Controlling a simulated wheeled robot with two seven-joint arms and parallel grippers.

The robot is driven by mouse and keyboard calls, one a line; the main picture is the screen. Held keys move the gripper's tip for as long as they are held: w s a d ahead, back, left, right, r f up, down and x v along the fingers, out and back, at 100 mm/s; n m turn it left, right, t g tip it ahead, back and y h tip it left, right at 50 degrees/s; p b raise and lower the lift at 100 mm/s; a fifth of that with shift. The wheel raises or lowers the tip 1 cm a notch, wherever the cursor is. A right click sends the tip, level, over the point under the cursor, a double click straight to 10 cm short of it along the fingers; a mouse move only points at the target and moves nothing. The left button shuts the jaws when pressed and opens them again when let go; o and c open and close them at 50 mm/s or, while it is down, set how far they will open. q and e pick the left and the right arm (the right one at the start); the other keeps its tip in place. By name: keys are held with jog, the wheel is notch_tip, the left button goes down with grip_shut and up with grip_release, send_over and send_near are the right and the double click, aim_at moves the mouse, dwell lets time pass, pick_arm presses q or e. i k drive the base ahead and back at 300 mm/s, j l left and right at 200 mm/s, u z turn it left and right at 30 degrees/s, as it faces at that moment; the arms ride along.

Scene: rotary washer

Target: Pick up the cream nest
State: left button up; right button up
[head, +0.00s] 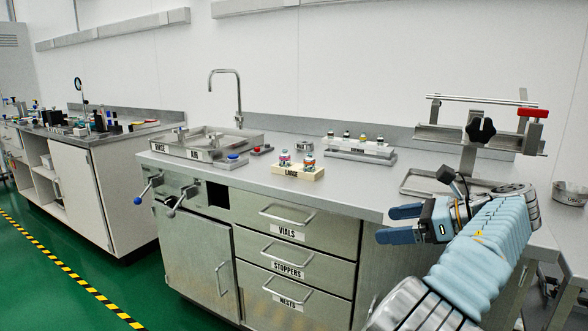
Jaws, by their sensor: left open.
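The cream nest (313,175) is a low cream block on the steel counter, with a label on its front that reads LARGE. Two small vials (284,158) with coloured bands stand in it, side by side. My left gripper (386,225) is open and empty, its two blue fingers pointing left. In the picture it is right of and below the nest, at the counter's front edge, clearly apart from the nest. My right gripper is not in view.
A labelled sink (215,140) with a tap (238,98) is left of the nest. Behind it, a pale rack (357,146) holds several vials. A clamp stand (481,130) rises at the right. Drawers (292,232) with protruding handles are below the counter.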

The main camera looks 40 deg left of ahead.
aim_at(296, 169)
jog(key=i+j, duration=0.15)
jog(key=j, duration=0.2)
jog(key=i+j, duration=0.1)
jog(key=j, duration=0.25)
jog(key=i+j, duration=0.15)
jog(key=j, duration=0.2)
jog(key=i+j, duration=0.15)
jog(key=j, duration=0.2)
jog(key=i+j, duration=0.15)
jog(key=j, duration=0.2)
